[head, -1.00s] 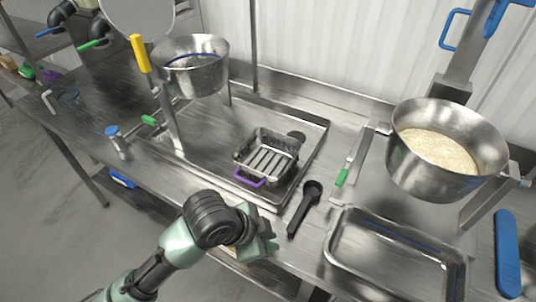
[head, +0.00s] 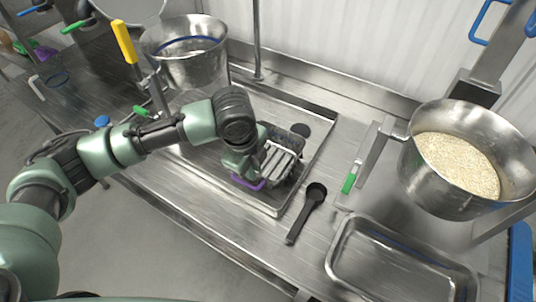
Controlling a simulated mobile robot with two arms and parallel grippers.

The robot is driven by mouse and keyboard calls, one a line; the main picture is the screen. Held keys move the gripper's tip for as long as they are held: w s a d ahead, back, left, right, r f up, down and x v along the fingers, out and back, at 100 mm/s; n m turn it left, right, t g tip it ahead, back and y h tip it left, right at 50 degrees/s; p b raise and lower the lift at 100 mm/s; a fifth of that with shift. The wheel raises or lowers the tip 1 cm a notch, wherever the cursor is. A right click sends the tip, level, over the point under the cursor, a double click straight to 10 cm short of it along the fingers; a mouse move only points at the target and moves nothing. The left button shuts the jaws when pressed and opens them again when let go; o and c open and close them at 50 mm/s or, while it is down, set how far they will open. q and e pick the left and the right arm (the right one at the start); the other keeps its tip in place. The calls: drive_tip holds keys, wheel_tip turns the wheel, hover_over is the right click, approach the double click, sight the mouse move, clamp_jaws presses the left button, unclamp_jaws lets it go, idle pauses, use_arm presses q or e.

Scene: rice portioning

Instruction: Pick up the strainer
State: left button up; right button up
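The strainer (head: 281,161) is a rectangular slotted metal basket with a purple handle (head: 246,184). It sits in the shallow metal sink tray (head: 318,140) near the middle of the head view. My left arm reaches in from the left, and my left gripper (head: 243,168) is at the strainer's left, handle-side end, just above the purple handle. My wrist hides part of the strainer, and the fingertips are not clear enough to show whether they are open or touching it. My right gripper is not in view.
A black scoop (head: 307,211) lies right of the tray, near a green-handled tool (head: 349,183). An empty metal tray (head: 338,262) is at front right. A pot of rice (head: 456,165) stands at right, and another metal pot (head: 190,63) stands behind my arm.

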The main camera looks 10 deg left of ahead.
sight(258, 180)
use_arm(q)
drive_tip(key=shift+d+f+p, duration=0.1)
drive_tip(key=shift+f+p, duration=0.2)
drive_tip(key=shift+f, duration=0.1)
drive_tip(key=f, duration=0.1)
drive_tip(key=w+f+p, duration=0.1)
drive_tip(key=f, duration=0.1)
drive_tip(key=shift+d+f, duration=0.15)
drive_tip(key=shift+f, duration=0.45)
clamp_jaws()
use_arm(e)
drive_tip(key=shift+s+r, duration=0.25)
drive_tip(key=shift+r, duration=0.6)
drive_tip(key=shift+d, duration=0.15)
use_arm(q)
drive_tip(key=shift+r, duration=0.1)
